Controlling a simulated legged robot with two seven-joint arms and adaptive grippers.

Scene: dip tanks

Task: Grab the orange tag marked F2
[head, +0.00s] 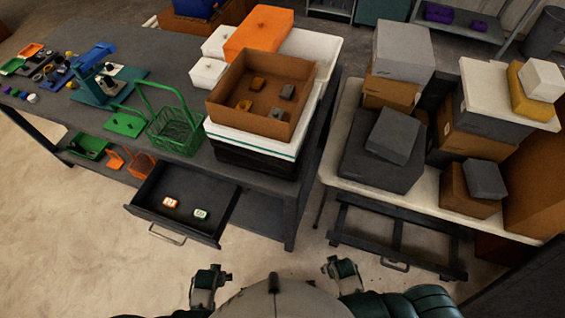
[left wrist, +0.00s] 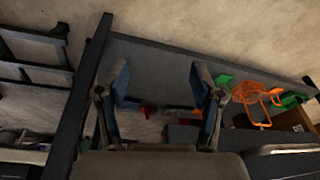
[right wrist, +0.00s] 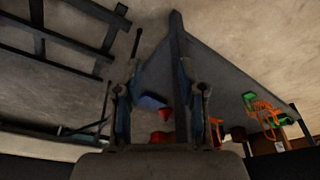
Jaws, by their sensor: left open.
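An orange-edged tag (head: 170,202) with a pale face lies flat in the open drawer (head: 215,236). Its mark is too small to read. A green-edged tag (head: 201,214) lies to its right in the same drawer, apart from it. My left gripper (head: 209,284) is in front of the drawer, near the bottom of the head view, clear of both tags. In the left wrist view its fingers (left wrist: 160,80) are wide apart and empty. My right gripper (head: 342,268) is further right, also empty, with fingers (right wrist: 160,88) apart in the right wrist view. Neither wrist view shows the tags.
The drawer hangs out from under the dark workbench (head: 180,60), its handle (head: 167,235) facing me. A cart (head: 345,172) with stacked boxes stands right. Floor left of the drawer is clear.

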